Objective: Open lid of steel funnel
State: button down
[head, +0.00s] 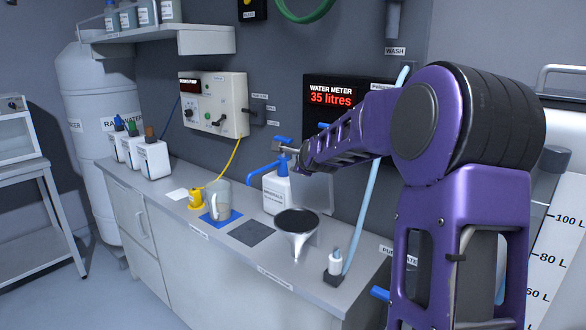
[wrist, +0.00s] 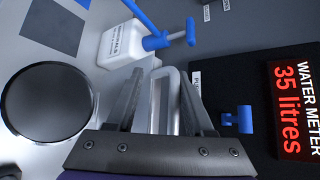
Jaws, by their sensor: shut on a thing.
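The steel funnel (head: 296,246) stands on the counter with its round mouth uncovered and dark inside. In the wrist view its mouth (wrist: 48,103) is at the left. A grey plate that looks like its lid (head: 318,190) stands roughly upright behind the funnel, below my gripper. My gripper (head: 288,148) is above and behind the funnel mouth. In the wrist view my gripper (wrist: 164,85) is shut on a bright steel loop handle (wrist: 171,92) between its fingers. Where the handle joins the lid is partly hidden.
A white bottle with a blue pump (head: 277,191) stands close behind the funnel. A white nozzle with a blue hose (head: 336,262) is at the right. The water meter (head: 333,94) is on the wall.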

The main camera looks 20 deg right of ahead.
jog(key=shift+w+d+f, duration=0.15)
jog(key=shift+w+d, duration=0.15)
jog(key=shift+d, duration=0.5)
jog(key=shift+d+f, duration=0.1)
jog(key=shift+f, duration=0.1)
jog(key=c, duration=0.8)
grip_release()
jog(key=shift+f, duration=0.2)
jog(key=shift+c, duration=0.4)
